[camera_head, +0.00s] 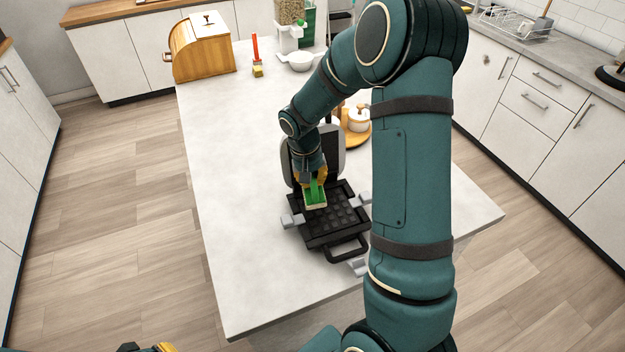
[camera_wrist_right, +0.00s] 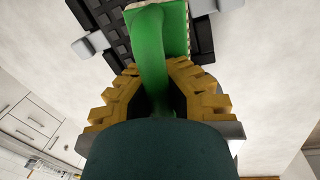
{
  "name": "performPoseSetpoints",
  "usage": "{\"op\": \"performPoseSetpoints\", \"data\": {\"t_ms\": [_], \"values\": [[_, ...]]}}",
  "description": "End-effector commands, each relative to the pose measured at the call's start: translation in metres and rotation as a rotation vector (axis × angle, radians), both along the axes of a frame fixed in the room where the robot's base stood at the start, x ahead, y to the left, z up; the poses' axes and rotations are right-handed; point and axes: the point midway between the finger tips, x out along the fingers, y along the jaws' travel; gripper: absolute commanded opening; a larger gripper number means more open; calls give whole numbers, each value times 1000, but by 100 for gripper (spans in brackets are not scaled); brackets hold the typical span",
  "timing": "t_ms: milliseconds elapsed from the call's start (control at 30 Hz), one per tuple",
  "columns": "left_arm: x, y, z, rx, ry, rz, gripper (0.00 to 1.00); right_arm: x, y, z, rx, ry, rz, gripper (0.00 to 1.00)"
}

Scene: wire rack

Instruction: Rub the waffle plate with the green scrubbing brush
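The waffle maker stands open on the white table, with its lid (camera_head: 333,147) tilted up at the back. Its dark waffle plate (camera_head: 338,222) faces up and also shows in the right wrist view (camera_wrist_right: 95,18). My right gripper (camera_head: 313,178) is shut on the green scrubbing brush (camera_head: 314,194), and its yellow fingers close around the green handle (camera_wrist_right: 153,60) in the wrist view. The brush is over the left back part of the plate; whether its bristles touch is hard to tell. My left gripper (camera_head: 150,348) shows only partly at the bottom left edge.
A wooden bread box (camera_head: 201,52), a red-handled brush (camera_head: 256,55) and a white bowl (camera_head: 300,62) stand at the table's far end. A white pot (camera_head: 357,118) on a wooden board stands behind the waffle maker. The table's left side is clear.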

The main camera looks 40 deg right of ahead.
Motion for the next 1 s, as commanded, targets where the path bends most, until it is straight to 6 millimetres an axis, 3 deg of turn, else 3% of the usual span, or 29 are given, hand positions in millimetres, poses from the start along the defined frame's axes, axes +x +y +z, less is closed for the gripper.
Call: {"op": "performPoseSetpoints", "data": {"t_ms": [233,533,1000], "values": [[0,0,3,0,0,0,0,0,0,4,0,0,0,0],[0,0,17,0,0,0,0,0,0,29,0,-1,2,0],[0,0,16,0,0,0,0,0,0,30,0,0,1,0]]}}
